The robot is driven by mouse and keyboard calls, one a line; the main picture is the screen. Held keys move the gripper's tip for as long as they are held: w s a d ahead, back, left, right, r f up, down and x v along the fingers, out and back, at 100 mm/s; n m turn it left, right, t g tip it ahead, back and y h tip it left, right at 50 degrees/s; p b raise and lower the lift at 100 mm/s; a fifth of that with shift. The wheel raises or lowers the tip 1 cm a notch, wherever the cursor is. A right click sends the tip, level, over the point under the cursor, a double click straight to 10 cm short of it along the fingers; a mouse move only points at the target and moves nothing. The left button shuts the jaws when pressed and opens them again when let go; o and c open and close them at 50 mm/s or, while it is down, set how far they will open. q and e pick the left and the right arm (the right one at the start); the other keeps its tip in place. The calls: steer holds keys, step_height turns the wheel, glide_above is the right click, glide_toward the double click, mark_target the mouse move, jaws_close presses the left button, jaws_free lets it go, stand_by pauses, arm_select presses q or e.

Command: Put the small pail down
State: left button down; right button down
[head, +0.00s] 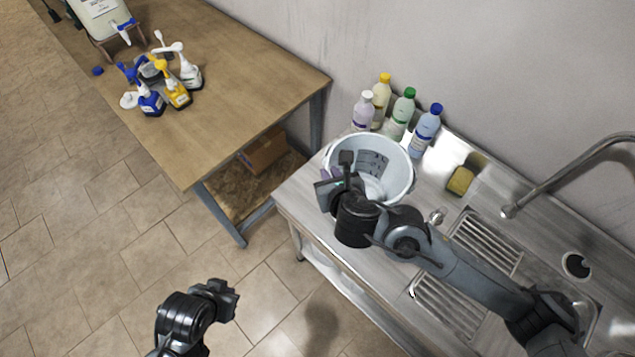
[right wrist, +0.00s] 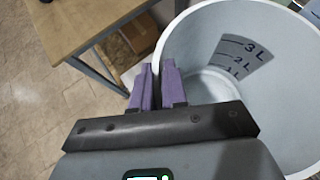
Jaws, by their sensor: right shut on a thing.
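The small pail (head: 395,158) is a white bucket with a dark litre scale inside, at the left end of the steel sink counter (head: 300,197). It looks upright and empty. My right gripper (head: 331,177) is at its near left rim. In the right wrist view the purple fingers (right wrist: 158,88) are shut on the wall of the pail (right wrist: 290,115), one outside and one inside. The pail's base is hidden, so I cannot tell whether it touches the counter. My left gripper (head: 222,300) is over the floor, apart from everything; its jaws are unclear.
Several bottles, one with a blue cap (head: 427,130), stand behind the pail along the wall. A yellow sponge (head: 461,180) lies right of it. The sink basin and tap (head: 560,180) are further right. A wooden table (head: 240,85) with spray bottles stands left, across a gap.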

steer(key=w+a+f, duration=0.2)
steer(key=a+f, duration=0.1)
steer(key=f, duration=0.3)
steer(key=shift+w+a+f+b, duration=0.25)
steer(key=shift+a+f+b, duration=0.05)
steer(key=c, duration=1.2)
jaws_free()
steer(key=shift+o, duration=0.2)
